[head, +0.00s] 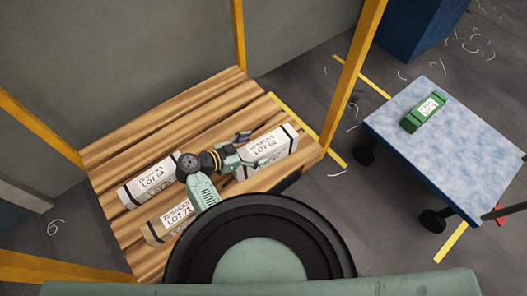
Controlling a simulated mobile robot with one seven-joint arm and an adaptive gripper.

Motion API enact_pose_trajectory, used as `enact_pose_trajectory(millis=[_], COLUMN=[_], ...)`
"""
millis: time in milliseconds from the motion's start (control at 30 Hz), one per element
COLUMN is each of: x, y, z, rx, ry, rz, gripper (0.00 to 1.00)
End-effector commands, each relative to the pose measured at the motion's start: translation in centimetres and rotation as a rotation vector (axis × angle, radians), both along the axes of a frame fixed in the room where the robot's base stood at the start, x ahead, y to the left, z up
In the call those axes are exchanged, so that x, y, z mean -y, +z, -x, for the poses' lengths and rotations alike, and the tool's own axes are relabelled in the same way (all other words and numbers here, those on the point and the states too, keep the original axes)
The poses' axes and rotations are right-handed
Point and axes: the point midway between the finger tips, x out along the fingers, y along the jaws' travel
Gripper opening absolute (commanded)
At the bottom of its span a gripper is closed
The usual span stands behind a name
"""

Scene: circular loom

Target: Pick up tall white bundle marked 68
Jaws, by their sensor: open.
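A white bundle (282,143) with dark straps lies on the right part of the slatted wooden platform. Its label seems to read LOT 68, though the last digit is small and hard to read. My gripper (243,153) is at the left end of this bundle, with its jaws open. One dark finger shows beyond the bundle's upper left edge. The arm hides part of the gripper, and I cannot tell whether it touches the bundle.
Another white bundle (137,192), marked like LOT 64, and a tan bundle (154,233), marked LOT 71, lie left on the platform (110,160). Yellow posts (354,65) stand at its corners. A blue-topped cart (465,150) at right carries a green bundle (420,116).

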Motion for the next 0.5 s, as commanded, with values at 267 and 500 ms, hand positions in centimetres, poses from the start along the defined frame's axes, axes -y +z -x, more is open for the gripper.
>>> enact_pose_trajectory(millis=[267,500], x=[2.2,2.1], y=[-0.9,-0.9], z=[-1.2,-1.2], rx=[0.001,0.001], ry=[0.001,0.001], rz=[0.001,0.001], gripper=[0.83,0.8])
